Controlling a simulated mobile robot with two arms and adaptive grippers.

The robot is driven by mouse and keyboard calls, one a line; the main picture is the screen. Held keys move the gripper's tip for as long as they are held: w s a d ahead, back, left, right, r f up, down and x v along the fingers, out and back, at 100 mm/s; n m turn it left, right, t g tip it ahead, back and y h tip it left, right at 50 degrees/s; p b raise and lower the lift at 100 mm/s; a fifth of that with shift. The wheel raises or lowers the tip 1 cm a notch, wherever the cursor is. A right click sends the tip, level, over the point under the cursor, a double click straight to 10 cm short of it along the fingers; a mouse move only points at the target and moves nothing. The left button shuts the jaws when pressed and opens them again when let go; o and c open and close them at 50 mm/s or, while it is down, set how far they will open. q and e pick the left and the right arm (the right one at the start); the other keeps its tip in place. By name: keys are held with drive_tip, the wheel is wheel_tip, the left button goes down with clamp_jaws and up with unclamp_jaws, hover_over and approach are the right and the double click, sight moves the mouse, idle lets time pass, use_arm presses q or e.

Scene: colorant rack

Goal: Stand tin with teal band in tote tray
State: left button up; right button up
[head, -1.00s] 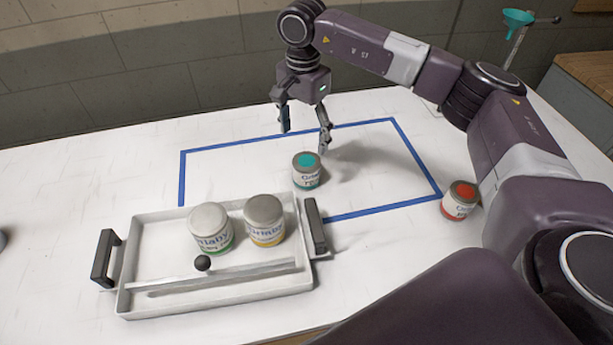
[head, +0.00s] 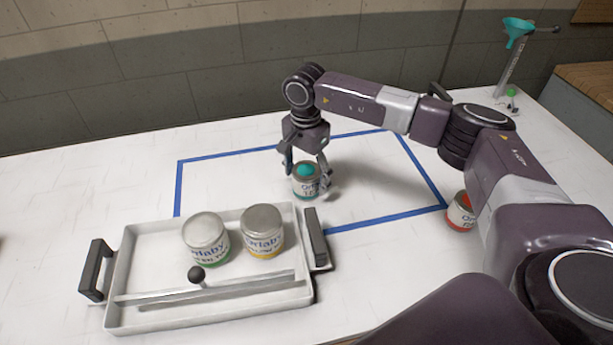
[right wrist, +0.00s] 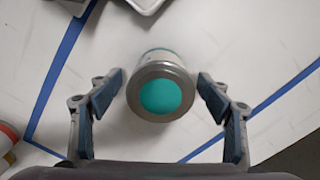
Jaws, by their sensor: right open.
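The tin with the teal band (head: 306,182) stands upright on the table inside the blue tape outline, with a teal spot on its lid. It also shows in the right wrist view (right wrist: 161,90), between the fingers. My right gripper (head: 307,180) is open around the tin, one finger on each side. In the right wrist view (right wrist: 161,95) a gap shows between each finger and the tin. The white tote tray (head: 122,265) with dark handles stands at the front left of the tin. My left gripper is not in view.
In the tray stand a green-banded tin (head: 206,238) and a yellow-banded tin (head: 262,231), behind a bar with a black knob (head: 196,274). A red-lidded tin (head: 461,211) stands right of the blue outline (head: 177,185), close to my right arm.

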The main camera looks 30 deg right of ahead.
drive_tip(key=shift+f, duration=0.8)
drive_tip(key=shift+c, duration=0.4)
drive_tip(key=c, duration=1.3)
drive_tip(key=shift+c, duration=0.4)
drive_tip(key=shift+r, duration=0.2)
